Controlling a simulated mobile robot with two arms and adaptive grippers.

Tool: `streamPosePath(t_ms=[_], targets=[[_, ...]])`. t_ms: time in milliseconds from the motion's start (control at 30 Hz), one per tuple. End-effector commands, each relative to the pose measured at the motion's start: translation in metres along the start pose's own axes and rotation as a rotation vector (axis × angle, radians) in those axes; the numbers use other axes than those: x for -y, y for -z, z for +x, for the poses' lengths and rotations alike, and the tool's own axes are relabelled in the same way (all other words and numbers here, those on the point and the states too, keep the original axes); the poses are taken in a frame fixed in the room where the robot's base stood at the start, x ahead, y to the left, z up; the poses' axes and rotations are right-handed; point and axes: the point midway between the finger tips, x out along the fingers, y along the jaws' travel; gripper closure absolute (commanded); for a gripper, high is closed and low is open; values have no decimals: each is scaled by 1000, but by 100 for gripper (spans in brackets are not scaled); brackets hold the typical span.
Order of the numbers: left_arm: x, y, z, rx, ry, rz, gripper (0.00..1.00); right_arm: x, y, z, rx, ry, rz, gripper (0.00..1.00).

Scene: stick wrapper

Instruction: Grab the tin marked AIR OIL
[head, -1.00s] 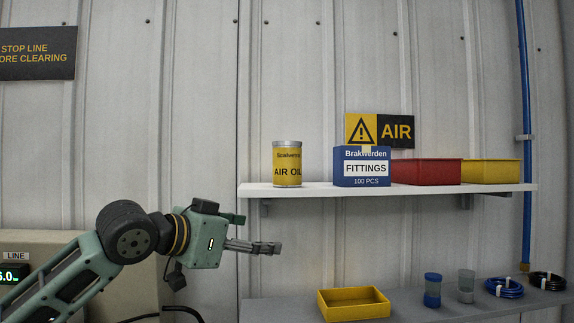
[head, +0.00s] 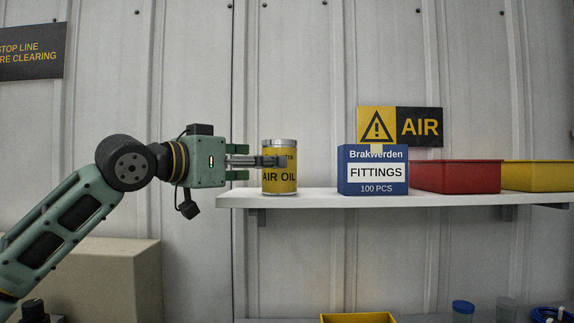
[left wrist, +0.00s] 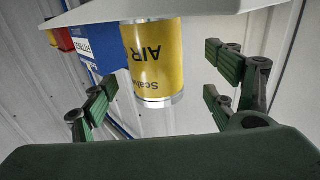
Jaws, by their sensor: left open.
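The yellow AIR OIL tin (head: 279,180) stands upright near the left end of the white wall shelf (head: 300,200). My left gripper (head: 268,161) is open and level with the tin's upper half. One finger passes across the front of the tin and covers part of its upper lettering. In the left wrist view the tin (left wrist: 155,62) appears upside down between the spread fingers (left wrist: 158,90), with gaps on both sides. I cannot tell how far the tin reaches in between them. My right gripper is not in view.
A blue FITTINGS box (head: 372,182) stands to the right of the tin, with a clear gap between. A red bin (head: 456,178) and a yellow bin (head: 540,176) sit farther right. A yellow tray (head: 358,318) and a blue-capped container (head: 463,312) show below.

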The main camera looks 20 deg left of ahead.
Motion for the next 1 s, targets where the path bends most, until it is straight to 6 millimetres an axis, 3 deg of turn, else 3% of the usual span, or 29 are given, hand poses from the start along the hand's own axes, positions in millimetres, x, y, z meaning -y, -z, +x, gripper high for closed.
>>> streamPosePath(t_ms=[133,300,467,700,1000], targets=[[-2,4,18,2,0,2,20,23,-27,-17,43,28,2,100],[-5,4,44,3,-1,1,20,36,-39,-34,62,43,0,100],[-4,1,57,0,1,2,20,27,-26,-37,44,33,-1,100],[-4,0,58,0,1,2,21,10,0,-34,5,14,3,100],[-4,0,57,0,1,2,48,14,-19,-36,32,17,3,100]])
